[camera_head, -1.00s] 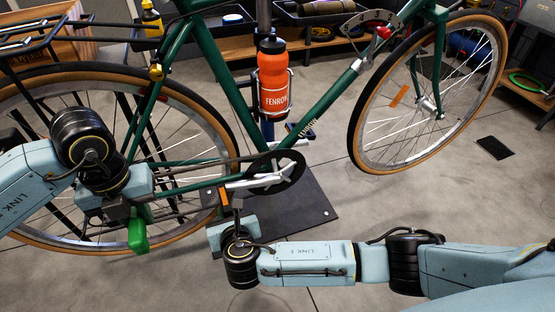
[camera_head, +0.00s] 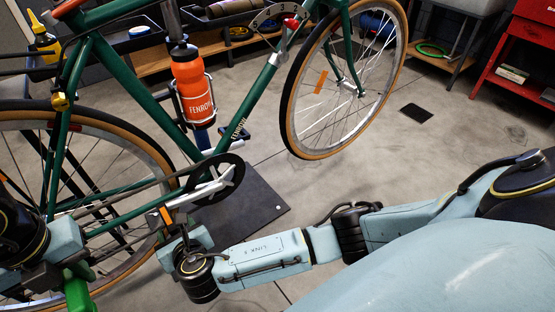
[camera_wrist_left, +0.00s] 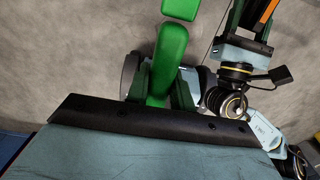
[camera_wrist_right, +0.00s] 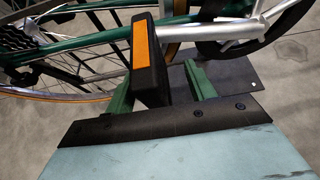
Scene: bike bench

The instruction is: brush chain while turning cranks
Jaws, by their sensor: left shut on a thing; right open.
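The green bicycle's chain (camera_head: 113,197) runs from the dark chainring (camera_head: 234,178) back toward the rear wheel. A silver crank arm (camera_head: 205,190) points down and left to a black pedal with an orange reflector (camera_head: 166,215). My right gripper (camera_head: 178,240) is open at this pedal. In the right wrist view the pedal (camera_wrist_right: 147,75) stands between the green fingers (camera_wrist_right: 160,90), with a gap at the right finger. My left gripper (camera_head: 66,270) is shut on a green brush (camera_head: 78,292) near the lower rear wheel. The brush (camera_wrist_left: 168,55) fills the middle of the left wrist view; its bristles are hidden.
An orange bottle (camera_head: 194,90) sits in the frame's cage. A dark base plate (camera_head: 245,208) lies under the bike. A yellow-capped bottle (camera_head: 42,38) and trays stand behind. A red cabinet (camera_head: 530,45) is at the far right. The floor right of the front wheel is mostly clear.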

